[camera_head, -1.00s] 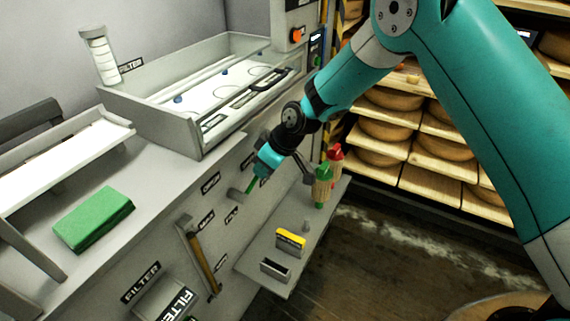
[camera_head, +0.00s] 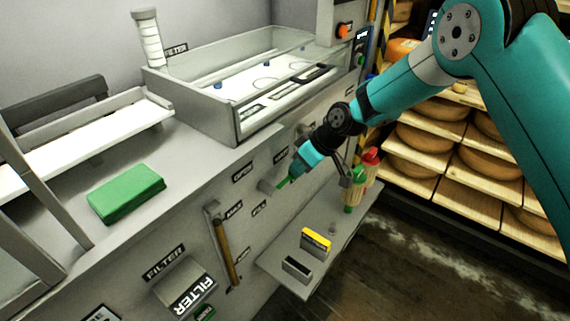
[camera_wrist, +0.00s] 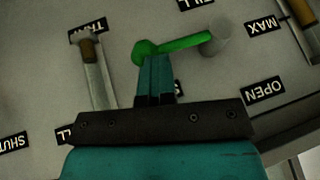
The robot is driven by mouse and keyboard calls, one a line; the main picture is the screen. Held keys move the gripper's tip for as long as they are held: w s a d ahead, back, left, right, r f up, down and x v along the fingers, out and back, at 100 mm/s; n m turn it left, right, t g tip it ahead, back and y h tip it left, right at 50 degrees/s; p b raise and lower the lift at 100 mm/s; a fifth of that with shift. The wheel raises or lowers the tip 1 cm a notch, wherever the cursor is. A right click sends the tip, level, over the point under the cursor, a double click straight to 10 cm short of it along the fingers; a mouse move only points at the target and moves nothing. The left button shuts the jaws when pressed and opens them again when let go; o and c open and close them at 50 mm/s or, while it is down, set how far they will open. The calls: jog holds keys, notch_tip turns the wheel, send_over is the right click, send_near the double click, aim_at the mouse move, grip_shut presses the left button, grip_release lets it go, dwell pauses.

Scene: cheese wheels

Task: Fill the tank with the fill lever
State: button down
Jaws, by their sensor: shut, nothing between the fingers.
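The green fill lever (camera_wrist: 188,43) sticks out from a grey pivot (camera_wrist: 216,38) on the machine's front panel, with a round green knob at its free end. It also shows small in the head view (camera_head: 284,183). My gripper (camera_wrist: 155,62) is shut and empty, its fingertips overlapping the knob's lower edge in the wrist view. I cannot tell whether they touch it. In the head view my gripper (camera_head: 294,175) is right beside the lever.
A brown-handled lever (camera_head: 225,250) hangs by the MAX label, left of the fill lever. Another brown-handled lever (camera_wrist: 92,60) is by the TANK label. A low shelf (camera_head: 285,262) carries small items below. A green block (camera_head: 127,193) lies on the counter.

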jog(key=shift+d+f, duration=0.1)
jog(key=shift+f, duration=0.05)
jog(key=shift+s+r+p, duration=0.2)
jog(key=shift+r+p, duration=0.15)
jog(key=shift+r, duration=0.1)
jog(key=v, duration=1.2)
jog(key=shift+a+r, duration=0.2)
jog(key=shift+s, duration=0.1)
